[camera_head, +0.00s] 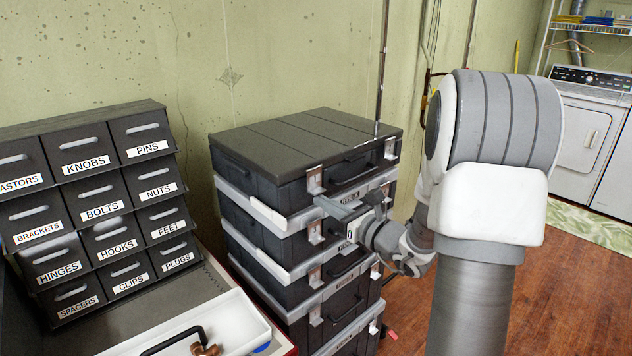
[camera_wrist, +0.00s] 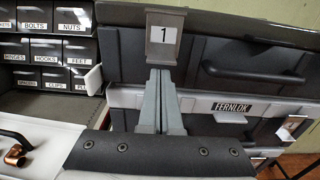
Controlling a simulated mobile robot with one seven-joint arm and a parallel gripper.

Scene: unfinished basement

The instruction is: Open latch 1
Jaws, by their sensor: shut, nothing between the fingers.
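Latch 1 (camera_wrist: 163,48) is a grey metal tab with a white "1" label on the front of the top black case (camera_wrist: 125,50), at its left end. In the head view the latch (camera_head: 315,180) shows on the left front of the top case (camera_head: 290,192). My gripper (camera_wrist: 160,74) is shut and empty. Its grey fingers point at the case front, and their tips are just under the latch's lower edge in the wrist view. I cannot tell whether they touch it. In the head view my gripper (camera_head: 324,203) reaches in from the right, just below the latch.
Several dark cases stand stacked, one labelled FERNLOK (camera_wrist: 235,107). The top case has a handle (camera_wrist: 255,72). A labelled drawer cabinet (camera_head: 100,205) and a white tray (camera_head: 230,318) are at left. A washer or dryer (camera_head: 585,125) stands at far right. Wooden floor (camera_head: 560,300) is clear.

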